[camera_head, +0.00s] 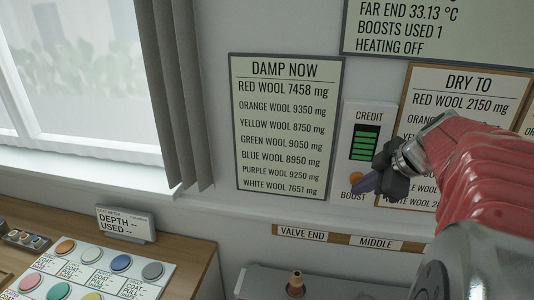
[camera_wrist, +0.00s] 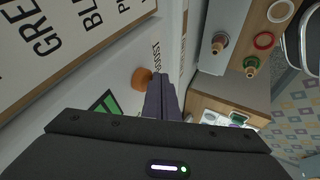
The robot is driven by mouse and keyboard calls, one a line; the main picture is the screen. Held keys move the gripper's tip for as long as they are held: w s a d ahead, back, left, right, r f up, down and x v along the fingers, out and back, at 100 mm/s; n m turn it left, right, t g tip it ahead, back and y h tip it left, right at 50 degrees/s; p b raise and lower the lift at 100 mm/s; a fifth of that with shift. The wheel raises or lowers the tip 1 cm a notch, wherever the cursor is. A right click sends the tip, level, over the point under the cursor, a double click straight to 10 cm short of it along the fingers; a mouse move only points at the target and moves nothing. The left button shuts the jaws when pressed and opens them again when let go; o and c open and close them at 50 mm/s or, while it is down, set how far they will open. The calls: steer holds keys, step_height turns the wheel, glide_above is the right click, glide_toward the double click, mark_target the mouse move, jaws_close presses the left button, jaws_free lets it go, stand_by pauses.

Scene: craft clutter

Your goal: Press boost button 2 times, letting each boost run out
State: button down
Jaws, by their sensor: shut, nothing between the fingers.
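The orange boost button (camera_head: 355,177) sits on a white wall panel (camera_head: 348,120) above the word BOOST, below a CREDIT gauge (camera_head: 365,143) with green bars. My gripper (camera_head: 362,185) is shut and empty, its dark purple fingers close in front of the button and partly covering it. In the wrist view the round button (camera_wrist: 141,78) shows just left of the closed fingertips (camera_wrist: 158,82); I cannot tell whether they touch. The wall display (camera_head: 430,30) reads FAR END 33.13 °C, BOOSTS USED 1, HEATING OFF.
A DAMP NOW board (camera_head: 285,170) hangs left of the panel and a DRY TO board (camera_head: 465,85) right, partly behind my arm. A wooden desk (camera_head: 190,262) with coloured discs stands at lower left.

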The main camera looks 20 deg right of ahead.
steer(key=shift+s+d, duration=0.1)
steer(key=shift+s, duration=0.05)
steer(key=shift+w+d+r, duration=0.15)
steer(key=shift+w+d, duration=0.4)
steer(key=shift+w, duration=0.2)
steer(key=s+a+r, duration=0.2)
steer(key=s+r, duration=0.5)
steer(key=s, duration=0.3)
steer(key=shift+r, duration=0.25)
